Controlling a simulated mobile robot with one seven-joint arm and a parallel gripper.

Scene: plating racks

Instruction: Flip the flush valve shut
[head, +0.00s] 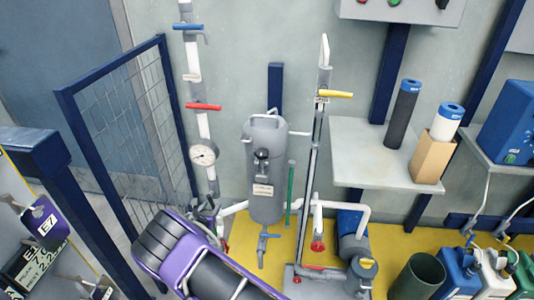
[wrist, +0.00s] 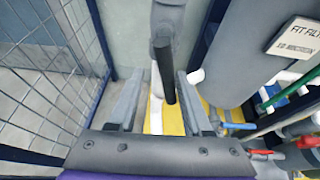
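In the wrist view my gripper (wrist: 159,78) is open. Its two grey fingers stand on either side of a dark lever (wrist: 164,72), with gaps between. The lever hangs below a grey fitting on an upright pipe (wrist: 166,20). In the head view my purple and grey arm reaches toward the foot of the left pipe (head: 204,125), below the round gauge (head: 204,153). The fingers there are small and partly hidden. I cannot read a flush valve label.
A grey filter tank (head: 266,170) stands right of the gauge pipe. A mesh guard (head: 125,125) is close on the left. A blue pump (head: 352,235) is at lower right. A wall shelf (head: 375,150) holds cylinders. Several bottles (head: 495,270) stand at far right.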

